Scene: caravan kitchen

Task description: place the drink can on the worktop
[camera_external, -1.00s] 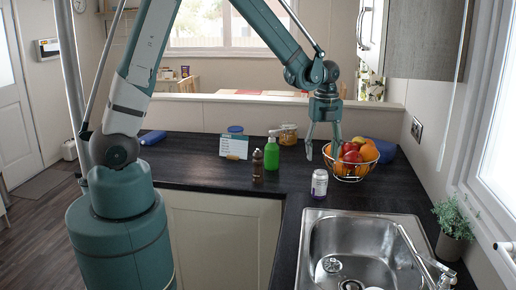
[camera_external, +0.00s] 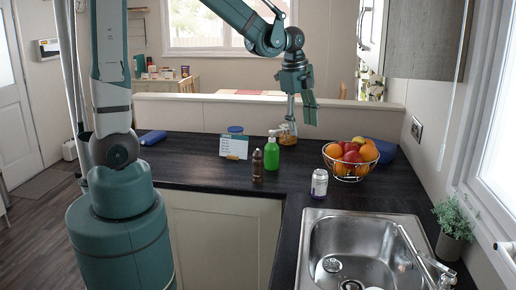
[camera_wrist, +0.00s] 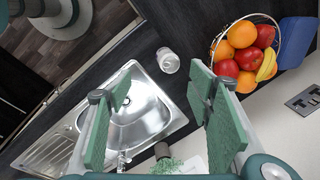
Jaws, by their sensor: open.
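The drink can (camera_external: 319,183) stands upright on the dark worktop (camera_external: 205,177), close to the back edge of the sink. It is pale with a dark label. In the wrist view the can (camera_wrist: 168,60) shows from above, between the sink and the fruit bowl. My gripper (camera_external: 301,110) is open and empty. It hangs in the air over the back part of the worktop, above and behind the can, with nothing between its fingers. In the wrist view its two green fingers (camera_wrist: 165,130) are spread wide apart.
A wire bowl of fruit (camera_external: 350,172) stands right of the can. The sink (camera_external: 362,245) with its tap is in front. A green bottle (camera_external: 274,152), a brown bottle (camera_external: 257,166), a jar (camera_external: 288,133) and a card (camera_external: 233,147) stand to the left. A plant (camera_external: 455,222) is at right.

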